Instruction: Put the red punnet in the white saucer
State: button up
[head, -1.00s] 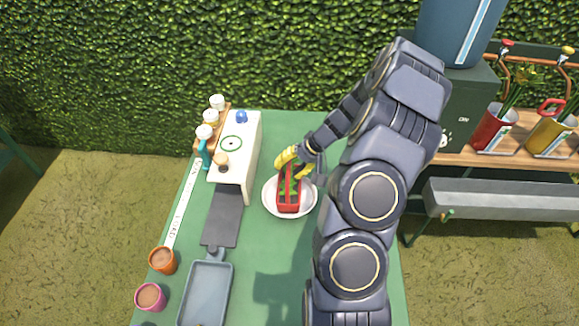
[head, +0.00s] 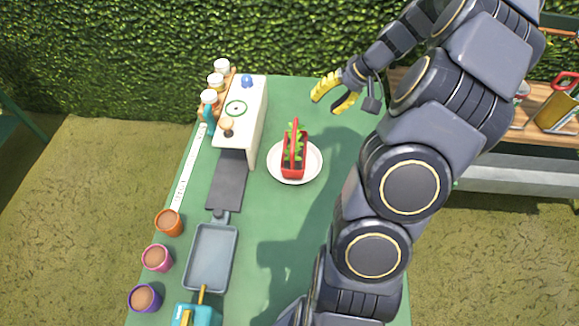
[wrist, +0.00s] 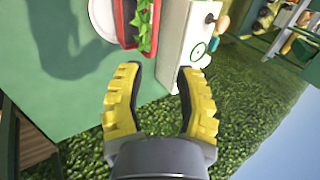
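The red punnet (head: 293,168), with green plants in it and a raised handle, stands upright in the white saucer (head: 312,174) on the green table. In the wrist view the punnet (wrist: 127,20) and the saucer's rim (wrist: 103,14) show at the top, partly cut off by the frame. My gripper (head: 338,101) has yellow fingers and is up and to the right of the punnet, apart from it. In the wrist view my gripper (wrist: 160,72) is open, with nothing between its fingers.
A white stand (head: 240,130) with a blue knob is left of the saucer. A grey tray (head: 212,257) and several small pots (head: 157,258) line the left front. The table is clear right of the saucer. A hedge (head: 150,50) rises behind.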

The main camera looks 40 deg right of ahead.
jog(key=s+a+r+n+g, duration=0.1)
jog(key=a+r+n+g, duration=0.2)
jog(key=a, duration=0.7)
jog(key=s+a+r+n+g, duration=0.1)
jog(key=a+r+n, duration=0.25)
jog(key=a, duration=0.75)
jog(key=s+a+n+g+h, duration=0.1)
jog(key=s+a+h, duration=0.1)
jog(key=s, duration=0.6)
jog(key=s+a+r+n+g+h, duration=0.1)
jog(key=s+a+h, duration=0.1)
jog(key=s+a, duration=0.3)
jog(key=s, duration=0.3)
jog(key=shift+s+a+r+g+h, duration=0.2)
jog(key=shift+s+r+g+h, duration=0.1)
jog(key=shift+s+h, duration=0.1)
jog(key=shift+n, duration=0.25)
